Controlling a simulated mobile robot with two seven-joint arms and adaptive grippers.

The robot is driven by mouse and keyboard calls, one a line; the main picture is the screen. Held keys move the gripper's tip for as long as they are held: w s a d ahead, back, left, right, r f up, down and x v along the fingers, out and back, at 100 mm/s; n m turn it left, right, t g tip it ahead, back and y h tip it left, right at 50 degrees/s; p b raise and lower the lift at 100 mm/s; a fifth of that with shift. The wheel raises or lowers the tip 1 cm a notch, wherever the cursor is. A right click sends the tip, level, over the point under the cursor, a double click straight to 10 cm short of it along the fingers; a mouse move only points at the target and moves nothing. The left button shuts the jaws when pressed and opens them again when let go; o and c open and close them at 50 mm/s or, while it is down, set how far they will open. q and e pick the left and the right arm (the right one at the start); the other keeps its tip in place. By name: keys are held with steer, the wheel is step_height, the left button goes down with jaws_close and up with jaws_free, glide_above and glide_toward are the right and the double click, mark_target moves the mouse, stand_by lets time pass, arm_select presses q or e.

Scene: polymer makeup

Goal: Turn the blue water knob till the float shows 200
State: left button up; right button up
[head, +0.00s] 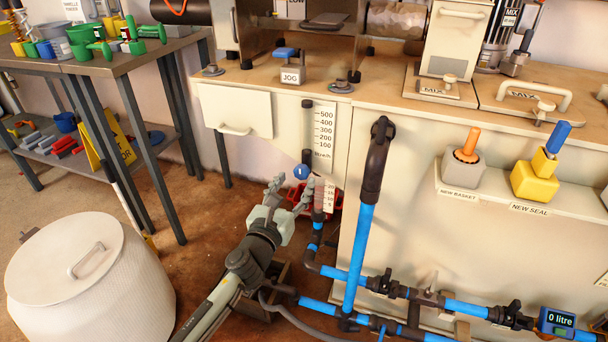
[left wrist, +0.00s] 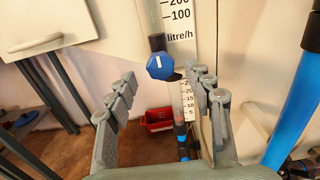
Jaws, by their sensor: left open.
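The blue water knob (head: 301,172) sits at the bottom of a flow meter on the cream cabinet front. In the left wrist view the knob (left wrist: 160,66) shows a white line on its face, close to upright. The scale (head: 324,130) beside the tube is marked 100 to 500 litre/h. I cannot make out the float. My left gripper (head: 290,188) is open and empty, just in front of the knob. In the left wrist view its fingers stand apart on either side of the knob, apparently not touching it. My right gripper is out of view.
A second, smaller scale (head: 329,197) hangs below the knob. Blue pipes (head: 358,255) with black valves run to the right, with a display (head: 556,322) reading 0 litre. A red bin (left wrist: 158,119) is low behind. A white drum (head: 85,285) stands left.

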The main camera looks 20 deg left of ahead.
mark_target(300, 175)
arm_select(q)
steer(key=w, duration=0.2)
steer(key=shift+w+d, duration=0.1)
steer(key=shift+w, duration=0.7)
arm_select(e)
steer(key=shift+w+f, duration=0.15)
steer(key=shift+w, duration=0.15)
arm_select(q)
steer(key=c, duration=1.1)
steer(key=shift+c, duration=0.2)
